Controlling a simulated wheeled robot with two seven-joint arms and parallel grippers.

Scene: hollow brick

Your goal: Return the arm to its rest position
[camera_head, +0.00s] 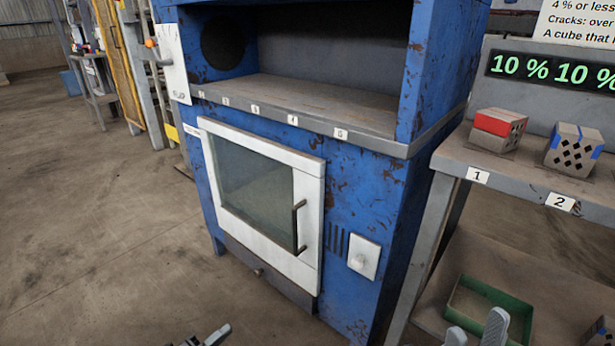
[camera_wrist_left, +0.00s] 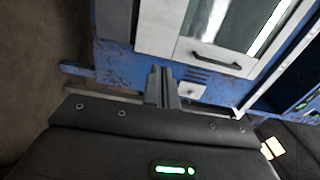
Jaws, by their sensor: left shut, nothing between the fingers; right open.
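My left gripper (camera_head: 207,338) shows only its fingertips at the bottom edge of the head view, over bare floor in front of the blue cabinet. In the left wrist view my left gripper (camera_wrist_left: 162,72) has its fingers together with nothing between them, and it points toward the cabinet front. My right gripper (camera_head: 475,335) shows at the bottom right of the head view, its fingertips apart and empty, in front of the green tray. The rest of both arms is hidden below the head view.
The blue cabinet (camera_head: 355,215) has a shut white-framed glass door (camera_head: 312,172) with a dark handle (camera_head: 298,225). To its right, a grey bench (camera_head: 520,180) carries a red-marked brick (camera_head: 492,125) and a blue-marked brick (camera_head: 578,145). A green tray (camera_head: 462,298) sits below.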

